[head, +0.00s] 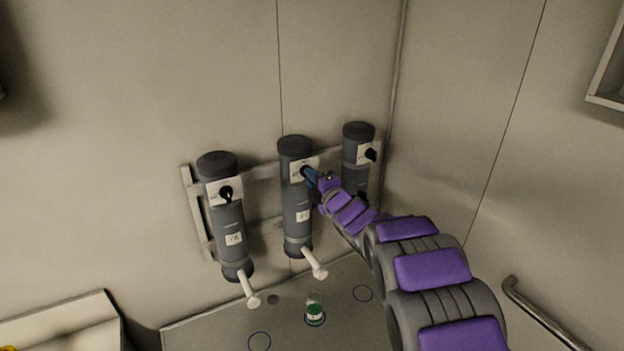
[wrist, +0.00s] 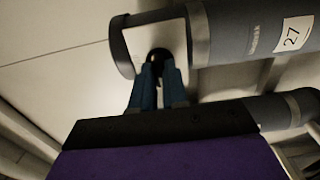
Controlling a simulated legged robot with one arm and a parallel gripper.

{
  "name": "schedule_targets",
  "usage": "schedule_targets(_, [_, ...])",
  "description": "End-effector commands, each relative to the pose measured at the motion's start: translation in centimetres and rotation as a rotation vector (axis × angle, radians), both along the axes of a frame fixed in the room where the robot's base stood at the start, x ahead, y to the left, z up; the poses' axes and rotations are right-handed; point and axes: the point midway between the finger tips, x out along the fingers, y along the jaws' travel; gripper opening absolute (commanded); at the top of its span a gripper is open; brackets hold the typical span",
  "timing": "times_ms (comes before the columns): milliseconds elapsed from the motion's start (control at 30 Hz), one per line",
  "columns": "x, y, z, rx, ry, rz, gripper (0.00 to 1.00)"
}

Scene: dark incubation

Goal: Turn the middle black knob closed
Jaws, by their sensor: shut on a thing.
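Three dark grey cylinders hang on a wall rack, each with a white plate and a black knob. My gripper (head: 308,174) is at the plate of the middle cylinder (head: 296,210). In the wrist view its two blue fingers (wrist: 158,70) are shut on the middle black knob (wrist: 157,54), whose top shows between the fingertips against the white plate (wrist: 128,52). In the head view the fingers hide most of this knob, and its exact angle cannot be told. The left knob (head: 226,194) and the right knob (head: 371,155) are clear of the gripper.
White spouts stick out below the left cylinder (head: 249,290) and the middle cylinder (head: 314,263). A small container with green contents (head: 314,313) stands below the middle spout, within a blue ring. A handrail (head: 540,318) is at the lower right. My arm covers part of the right cylinder (head: 355,180).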

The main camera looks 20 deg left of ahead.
Motion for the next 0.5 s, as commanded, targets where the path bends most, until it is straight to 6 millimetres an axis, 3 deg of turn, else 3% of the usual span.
schedule_targets(500, [0.05,-0.19,-0.51,0.014,0.034,-0.002,0.00])
